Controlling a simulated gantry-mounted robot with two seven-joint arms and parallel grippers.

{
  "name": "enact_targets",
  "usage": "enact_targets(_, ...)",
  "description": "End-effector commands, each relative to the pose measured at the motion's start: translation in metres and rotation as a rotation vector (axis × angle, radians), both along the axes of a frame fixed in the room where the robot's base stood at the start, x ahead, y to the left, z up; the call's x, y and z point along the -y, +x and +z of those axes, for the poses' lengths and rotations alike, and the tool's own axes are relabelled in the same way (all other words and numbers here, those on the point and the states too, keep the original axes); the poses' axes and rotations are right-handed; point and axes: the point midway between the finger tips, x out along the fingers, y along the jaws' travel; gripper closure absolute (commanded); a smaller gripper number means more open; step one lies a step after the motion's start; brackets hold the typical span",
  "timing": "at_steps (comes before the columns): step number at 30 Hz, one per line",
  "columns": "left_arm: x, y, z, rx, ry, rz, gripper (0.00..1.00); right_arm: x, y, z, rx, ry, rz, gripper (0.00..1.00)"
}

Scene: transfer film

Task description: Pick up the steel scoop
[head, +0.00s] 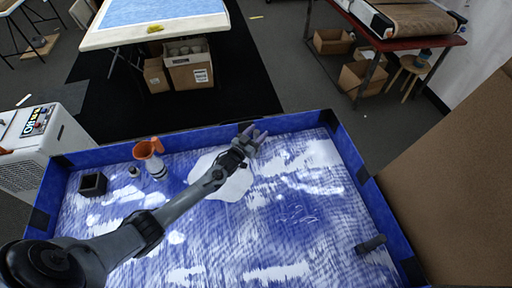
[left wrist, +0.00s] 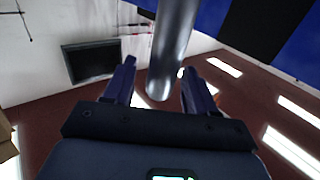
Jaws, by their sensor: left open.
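My left gripper (head: 254,140) reaches over the far part of the blue-walled tray in the head view. Its fingers are apart. In the left wrist view the open fingers (left wrist: 158,90) stand on either side of a shiny steel cylinder (left wrist: 172,50) with a rounded end, which looks like the handle of the steel scoop. Contact with the fingers cannot be told. The rest of the scoop is out of that view, and I cannot make it out clearly in the head view. My right gripper is not in view.
The blue-walled tray (head: 345,140) holds a film-like blue and white surface. An orange-topped container (head: 150,152), a small grey bottle (head: 134,171) and a black open box (head: 93,184) stand at its left. A dark cylindrical object (head: 371,243) lies at the right.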

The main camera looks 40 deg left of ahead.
Motion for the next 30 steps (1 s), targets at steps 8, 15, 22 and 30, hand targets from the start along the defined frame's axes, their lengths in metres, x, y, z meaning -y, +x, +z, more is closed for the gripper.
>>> enact_targets(8,-0.0001,-0.0004,-0.0001,0.0,0.0,0.0,0.73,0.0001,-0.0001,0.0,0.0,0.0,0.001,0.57)
enact_targets(15,-0.0002,-0.0005,-0.0001,0.0,0.0,0.0,1.0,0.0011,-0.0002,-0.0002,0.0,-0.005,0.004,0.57)
enact_targets(22,-0.0003,-0.0003,0.0005,0.001,0.0,0.0,1.0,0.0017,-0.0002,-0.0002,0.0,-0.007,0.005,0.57)
enact_targets(30,-0.0006,-0.0004,0.0082,0.002,0.0,0.0,1.0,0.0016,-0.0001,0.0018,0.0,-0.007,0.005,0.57)
